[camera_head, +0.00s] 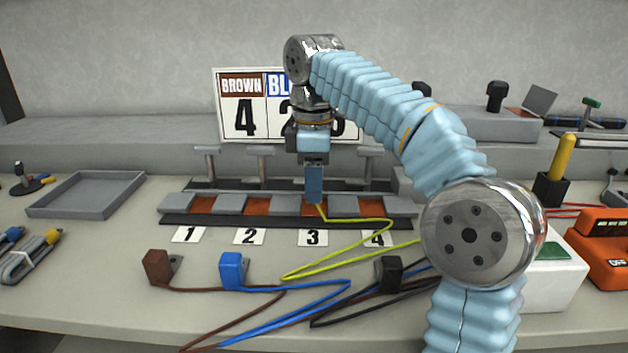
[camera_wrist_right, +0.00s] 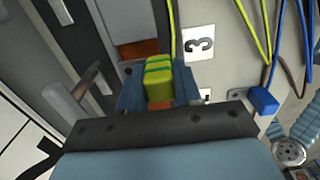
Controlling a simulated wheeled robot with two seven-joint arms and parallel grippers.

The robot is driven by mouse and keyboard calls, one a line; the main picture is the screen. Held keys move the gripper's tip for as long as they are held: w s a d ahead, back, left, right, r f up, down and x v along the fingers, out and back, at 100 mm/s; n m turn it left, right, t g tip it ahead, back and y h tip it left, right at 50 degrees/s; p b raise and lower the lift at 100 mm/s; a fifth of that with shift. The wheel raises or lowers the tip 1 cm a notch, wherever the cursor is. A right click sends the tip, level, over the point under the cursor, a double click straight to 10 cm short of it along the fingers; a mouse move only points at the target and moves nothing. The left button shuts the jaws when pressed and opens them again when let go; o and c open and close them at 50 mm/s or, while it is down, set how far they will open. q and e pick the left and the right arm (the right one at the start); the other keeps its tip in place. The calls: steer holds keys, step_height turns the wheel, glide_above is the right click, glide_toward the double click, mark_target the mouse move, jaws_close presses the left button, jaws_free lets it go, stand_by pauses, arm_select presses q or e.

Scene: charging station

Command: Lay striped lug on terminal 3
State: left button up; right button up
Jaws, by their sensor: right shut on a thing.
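My right gripper (camera_head: 314,190) points down over the terminal strip, just behind the label 3 (camera_head: 313,238). It is shut on the striped lug (camera_wrist_right: 158,82), a yellow block with green stripes, clear between the fingers in the wrist view. The fingers largely hide the lug in the head view; its yellow-green cable runs out to the right. The terminal strip (camera_head: 286,205) has orange pads between grey blocks. Terminal 3 is mostly covered by the gripper, and an orange pad (camera_wrist_right: 138,50) shows beyond the lug in the wrist view. I cannot tell whether lug and pad touch. My left gripper is out of view.
Brown (camera_head: 158,266), blue (camera_head: 232,270) and black (camera_head: 389,273) lugs lie in front with trailing cables. Posts (camera_head: 261,163) stand behind the strip, before a sign (camera_head: 245,110). A grey tray (camera_head: 88,194) is at left. An orange device (camera_head: 600,247) is at right.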

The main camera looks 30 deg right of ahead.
steer(key=shift+p, duration=0.9)
stand_by(1.2)
steer(key=shift+f+b, duration=1)
steer(key=shift+f, duration=0.7)
steer(key=o, duration=1.1)
steer(key=shift+r, duration=0.15)
step_height(320, 180, up, 11)
steer(key=p, duration=0.4)
steer(key=shift+r, duration=0.4)
